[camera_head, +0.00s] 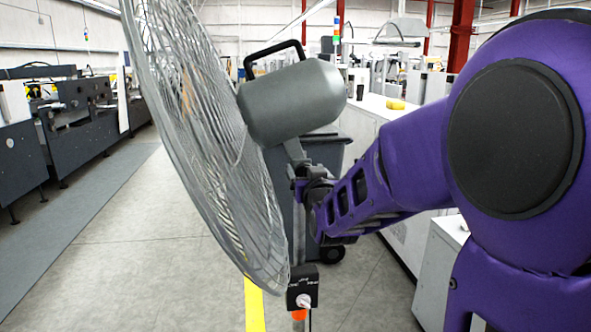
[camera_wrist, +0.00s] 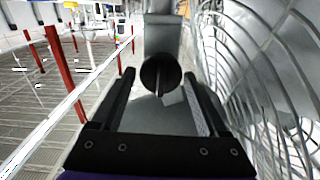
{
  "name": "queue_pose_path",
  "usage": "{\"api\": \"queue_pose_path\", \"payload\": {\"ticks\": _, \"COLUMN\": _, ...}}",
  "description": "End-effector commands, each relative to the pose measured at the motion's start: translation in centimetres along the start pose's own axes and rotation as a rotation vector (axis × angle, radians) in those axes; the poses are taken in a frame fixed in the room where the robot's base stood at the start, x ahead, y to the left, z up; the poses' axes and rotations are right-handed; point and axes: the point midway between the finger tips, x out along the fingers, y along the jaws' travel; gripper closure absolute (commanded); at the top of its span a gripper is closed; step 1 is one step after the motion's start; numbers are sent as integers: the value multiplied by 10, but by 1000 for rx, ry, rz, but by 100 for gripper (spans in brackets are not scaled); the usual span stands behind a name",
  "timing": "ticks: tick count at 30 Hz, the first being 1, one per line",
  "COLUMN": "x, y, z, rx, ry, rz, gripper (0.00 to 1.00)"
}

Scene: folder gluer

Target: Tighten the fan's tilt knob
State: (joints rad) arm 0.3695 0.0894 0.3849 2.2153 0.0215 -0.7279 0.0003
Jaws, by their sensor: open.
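The fan has a wire guard (camera_head: 195,120) on the left and a grey motor housing (camera_head: 295,100) with a black handle on top. In the wrist view, the tilt knob (camera_wrist: 160,74) is a round black knob with a raised ridge across its face, which stands nearly upright. My gripper (camera_wrist: 160,84) is open, with one finger to the left of the knob and one to its right. I cannot tell if either touches it. In the head view my gripper (camera_head: 306,190) is at the joint under the motor housing, and the knob is hidden there.
The guard (camera_wrist: 265,80) runs close along the right of my gripper in the wrist view. A black control box (camera_head: 302,290) with a white knob sits lower on the fan's pole. A dark wheeled bin (camera_head: 325,160) stands behind. Grey floor (camera_head: 130,260) is open at the left.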

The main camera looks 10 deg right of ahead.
Motion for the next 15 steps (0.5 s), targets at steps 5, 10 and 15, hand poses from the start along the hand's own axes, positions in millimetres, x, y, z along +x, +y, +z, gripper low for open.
{"api": "queue_pose_path", "payload": {"ticks": 5, "x": 0, "y": 0, "z": 0, "rx": 0, "ry": 0, "rz": 0, "gripper": 37}}
{"api": "queue_pose_path", "payload": {"ticks": 10, "x": 0, "y": 0, "z": 0, "rx": 0, "ry": 0, "rz": 0, "gripper": 68}}
{"api": "queue_pose_path", "payload": {"ticks": 15, "x": 0, "y": 0, "z": 0, "rx": 0, "ry": 0, "rz": 0, "gripper": 96}}
